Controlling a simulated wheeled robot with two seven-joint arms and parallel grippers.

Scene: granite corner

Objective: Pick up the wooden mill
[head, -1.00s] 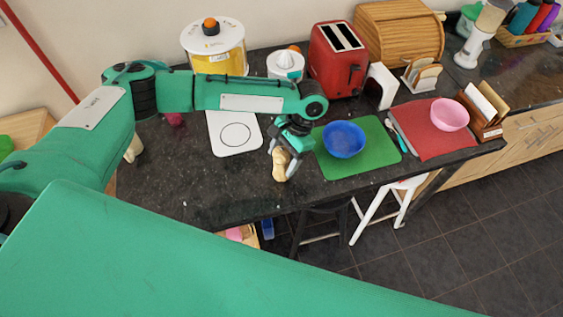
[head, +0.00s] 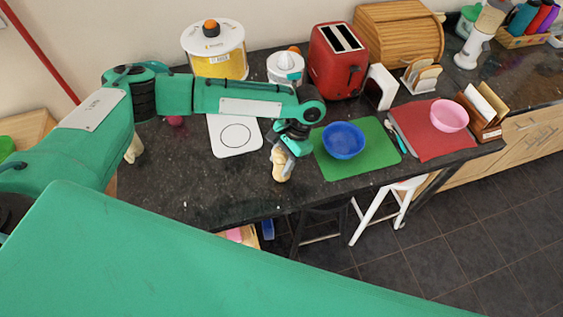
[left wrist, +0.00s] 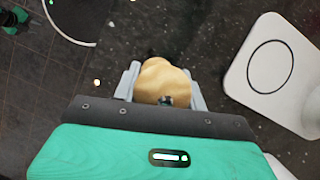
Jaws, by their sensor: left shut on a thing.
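The wooden mill (head: 280,167) is a pale tan, rounded piece near the front edge of the dark counter, left of the green mat. My left gripper (head: 281,153) reaches down over it and is shut on its upper part. In the left wrist view the mill (left wrist: 163,80) sits between the two grey fingers of the left gripper (left wrist: 162,98), seen from above. I cannot tell whether its base touches the counter. My right gripper is not in view.
A blue bowl (head: 344,140) stands on a green mat (head: 345,174) just right of the mill. A white board with a circle (head: 222,148) lies behind left. A red toaster (head: 338,62) and a white juicer (head: 285,68) stand at the back. The counter left of the mill is clear.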

